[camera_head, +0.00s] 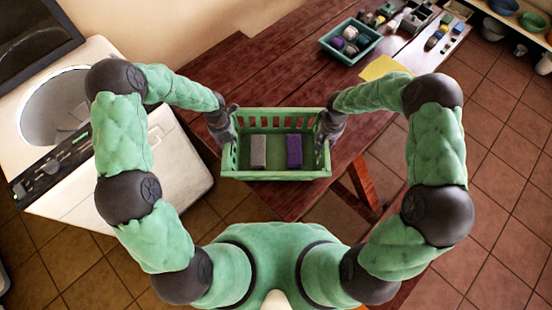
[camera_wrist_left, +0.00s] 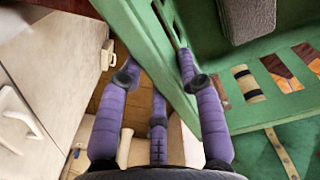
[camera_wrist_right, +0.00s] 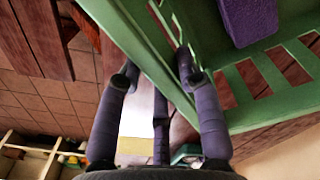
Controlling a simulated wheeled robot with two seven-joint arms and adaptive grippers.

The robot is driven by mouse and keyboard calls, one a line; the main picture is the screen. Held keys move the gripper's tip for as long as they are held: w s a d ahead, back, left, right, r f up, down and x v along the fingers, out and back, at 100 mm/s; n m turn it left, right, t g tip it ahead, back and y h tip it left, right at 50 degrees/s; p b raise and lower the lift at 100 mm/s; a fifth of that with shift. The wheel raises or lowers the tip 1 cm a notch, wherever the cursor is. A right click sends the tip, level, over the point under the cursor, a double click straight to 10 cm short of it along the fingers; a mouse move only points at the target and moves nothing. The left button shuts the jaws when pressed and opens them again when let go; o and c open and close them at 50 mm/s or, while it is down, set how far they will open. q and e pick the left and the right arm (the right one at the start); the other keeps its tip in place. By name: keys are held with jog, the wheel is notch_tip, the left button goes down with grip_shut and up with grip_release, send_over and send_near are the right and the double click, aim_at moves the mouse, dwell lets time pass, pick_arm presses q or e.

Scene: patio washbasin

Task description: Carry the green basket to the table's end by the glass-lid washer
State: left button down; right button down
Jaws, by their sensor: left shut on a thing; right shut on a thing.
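The green basket (camera_head: 277,175) is held between my two grippers in front of my body, near the table's left end in the head view. It holds a grey block (camera_head: 258,152) and a purple block (camera_head: 294,151). My left gripper (camera_head: 226,137) is shut on the basket's left side wall; the wall passes between its fingers in the left wrist view (camera_wrist_left: 165,75). My right gripper (camera_head: 325,137) is shut on the right side wall, also seen in the right wrist view (camera_wrist_right: 160,75). The white washer (camera_head: 165,170) with a round glass lid (camera_head: 60,105) stands at the left.
The dark red wooden table (camera_head: 270,60) runs back to the right, with bare planks behind the basket. A teal tray (camera_head: 350,42) with round items and a yellow cloth (camera_head: 385,68) lie farther along. Shelves with bowls (camera_head: 503,8) stand at the far right.

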pick_arm(q)
jog(key=shift+a+f+b, duration=0.1)
jog(key=shift+f+b, duration=0.45)
jog(key=shift+f, duration=0.1)
pick_arm(e)
jog(key=shift+d+f, duration=0.1)
jog(key=shift+f, duration=0.55)
pick_arm(q)
jog(key=c, duration=0.8)
grip_release()
jog(key=shift+c, duration=0.2)
pick_arm(e)
jog(key=c, duration=0.8)
grip_release()
pick_arm(q)
jog(key=shift+r, duration=0.2)
notch_tip(320, 180, up, 12)
jog(key=shift+f, duration=0.15)
pick_arm(e)
notch_tip(320, 180, up, 12)
jog(key=shift+r, duration=0.1)
